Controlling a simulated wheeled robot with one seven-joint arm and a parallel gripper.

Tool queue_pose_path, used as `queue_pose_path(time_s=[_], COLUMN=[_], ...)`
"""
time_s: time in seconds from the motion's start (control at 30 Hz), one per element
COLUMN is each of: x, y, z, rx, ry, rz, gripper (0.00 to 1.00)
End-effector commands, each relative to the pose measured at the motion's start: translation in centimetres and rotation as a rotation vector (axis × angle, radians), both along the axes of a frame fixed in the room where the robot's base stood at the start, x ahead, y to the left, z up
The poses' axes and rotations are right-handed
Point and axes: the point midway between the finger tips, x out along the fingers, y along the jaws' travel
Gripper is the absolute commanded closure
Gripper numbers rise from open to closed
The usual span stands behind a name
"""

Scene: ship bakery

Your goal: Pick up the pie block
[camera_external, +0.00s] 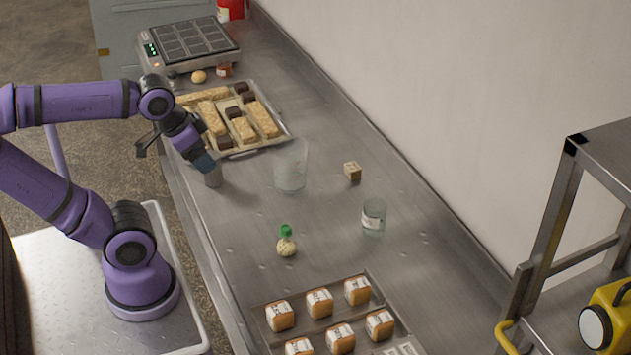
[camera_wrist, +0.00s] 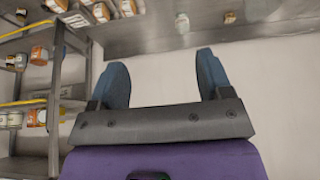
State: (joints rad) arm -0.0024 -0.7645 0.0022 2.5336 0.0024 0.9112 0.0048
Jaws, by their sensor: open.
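A small light-brown cube (camera_external: 352,171), which looks like the pie block, sits on the steel counter right of a clear container, towards the wall. Any print on it is too small to read. My gripper (camera_external: 185,148) is over the counter's left edge beside the pastry tray, well left of the cube and apart from it. In the wrist view my gripper (camera_wrist: 162,78) has its two blue fingers spread wide, with only pale wall between them. A small brownish item (camera_wrist: 230,17) shows at the top there; I cannot tell if it is the cube.
A clear container (camera_external: 290,165) stands between my gripper and the cube. A glass jar (camera_external: 374,217), a green-topped bottle (camera_external: 286,242) and a bread tray (camera_external: 262,308) are nearer the camera. The pastry tray (camera_external: 250,151) lies behind.

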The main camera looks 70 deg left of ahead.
Motion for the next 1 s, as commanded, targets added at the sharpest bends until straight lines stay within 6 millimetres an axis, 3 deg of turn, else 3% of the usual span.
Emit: queue_pose_path(time_s=[0.23, 0.37, 0.7, 1.0], x=[0.3, 2.1, 12.2, 21.9], y=[0.1, 0.5, 3.5, 7.3], z=[0.1, 0.9, 3.4, 2.7], rx=[-0.004, -0.026, -0.130, -0.190], ry=[0.003, 0.017, 0.079, 0.126], rz=[0.007, 0.053, 0.316, 0.570], gripper=[0.28, 0.28, 0.28, 0.28])
